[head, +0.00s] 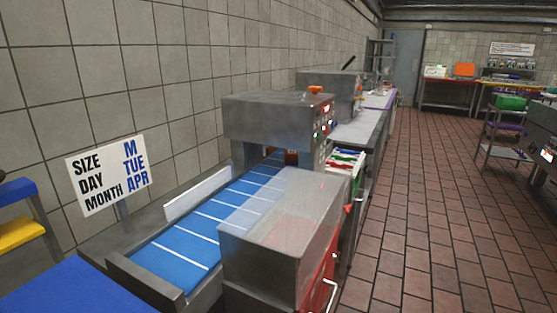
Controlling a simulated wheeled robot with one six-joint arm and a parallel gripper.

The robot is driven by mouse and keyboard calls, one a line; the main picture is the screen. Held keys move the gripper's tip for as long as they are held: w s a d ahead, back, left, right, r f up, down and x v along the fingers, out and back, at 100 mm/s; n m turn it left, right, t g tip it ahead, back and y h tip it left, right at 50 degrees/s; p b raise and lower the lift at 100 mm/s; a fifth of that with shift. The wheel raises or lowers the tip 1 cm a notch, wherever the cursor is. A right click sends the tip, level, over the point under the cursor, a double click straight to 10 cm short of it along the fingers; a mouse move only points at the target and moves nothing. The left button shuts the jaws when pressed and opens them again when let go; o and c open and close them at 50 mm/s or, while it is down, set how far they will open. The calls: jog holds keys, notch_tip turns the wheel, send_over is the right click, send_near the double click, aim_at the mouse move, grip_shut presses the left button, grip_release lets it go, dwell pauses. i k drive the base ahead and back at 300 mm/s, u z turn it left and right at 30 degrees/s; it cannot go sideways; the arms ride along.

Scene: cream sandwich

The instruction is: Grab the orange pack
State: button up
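An orange box-like item (464,70) stands on a table at the far back right, beside a white box (435,72). It is small in the view, and I cannot tell for sure that it is the orange pack. A small orange object (315,89) sits on top of the grey metal machine (270,118); it is too small to identify. My gripper is not in view.
A blue conveyor (200,233) with white lines runs under the machine along the left wall. A sign (108,175) reads size M, day TUE, month APR. The brown tiled floor (425,200) is open on the right. A trolley (500,130) with a green crate (511,102) stands there.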

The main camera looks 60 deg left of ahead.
aim_at(290, 155)
jog(key=u, duration=0.75)
jog(key=i, duration=4.7)
jog(key=u, duration=1.6)
